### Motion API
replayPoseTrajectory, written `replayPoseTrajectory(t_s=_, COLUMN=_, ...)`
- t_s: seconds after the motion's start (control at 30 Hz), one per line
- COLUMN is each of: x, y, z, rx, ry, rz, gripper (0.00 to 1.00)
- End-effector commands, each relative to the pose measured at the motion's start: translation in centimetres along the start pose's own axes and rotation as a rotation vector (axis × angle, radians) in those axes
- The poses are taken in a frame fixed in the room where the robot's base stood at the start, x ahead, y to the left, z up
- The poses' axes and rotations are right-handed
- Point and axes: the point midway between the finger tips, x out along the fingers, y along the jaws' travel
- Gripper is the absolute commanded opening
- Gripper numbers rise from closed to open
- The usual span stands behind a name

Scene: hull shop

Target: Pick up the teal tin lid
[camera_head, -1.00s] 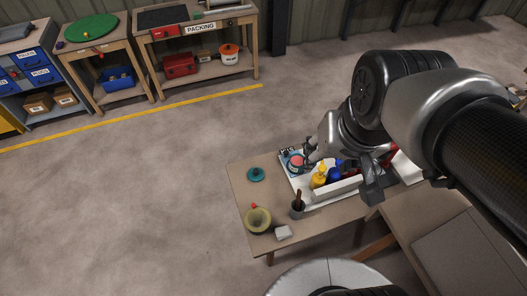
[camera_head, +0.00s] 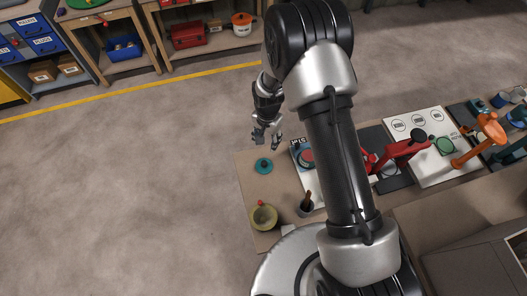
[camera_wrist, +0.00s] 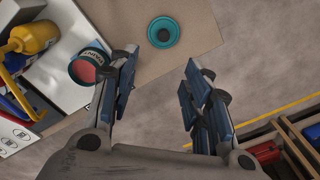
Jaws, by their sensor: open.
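The teal tin lid (camera_head: 264,165) lies flat on the left part of the brown table. It is round with a dark knob in its middle. It also shows in the wrist view (camera_wrist: 163,32), near the table's corner, beyond my fingertips. My gripper (camera_head: 267,138) is open and empty, above and just behind the lid in the head view. In the wrist view its two fingers (camera_wrist: 160,75) are spread apart, with the lid ahead of the gap between them. A teal tin (camera_wrist: 88,66) with a reddish top stands by the left finger.
On the table (camera_head: 245,185) stand an olive bowl (camera_head: 264,217) and a dark cup (camera_head: 306,207) with a brown handle. A red clamp-like tool (camera_head: 398,150) stands right of my arm.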

Motion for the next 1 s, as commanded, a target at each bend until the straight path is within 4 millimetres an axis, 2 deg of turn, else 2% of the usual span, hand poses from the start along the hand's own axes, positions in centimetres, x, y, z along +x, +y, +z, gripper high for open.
replayPoseTrajectory(t_s=0.03, x=1.3, y=0.0, z=0.4, rx=0.006, ry=-0.007, rz=0.007, gripper=0.45)
replayPoseTrajectory(t_s=0.27, x=4.5, y=-0.1, z=0.7, rx=0.019, ry=-0.012, rz=0.012, gripper=0.45)
replayPoseTrajectory(t_s=0.6, x=11.9, y=0.0, z=0.8, rx=0.018, ry=-0.013, rz=0.013, gripper=0.45)
replayPoseTrajectory(t_s=0.7, x=13.5, y=0.0, z=0.8, rx=0.018, ry=-0.012, rz=0.012, gripper=0.45)
replayPoseTrajectory(t_s=1.0, x=15.7, y=-0.2, z=0.7, rx=0.017, ry=-0.012, rz=0.011, gripper=0.45)
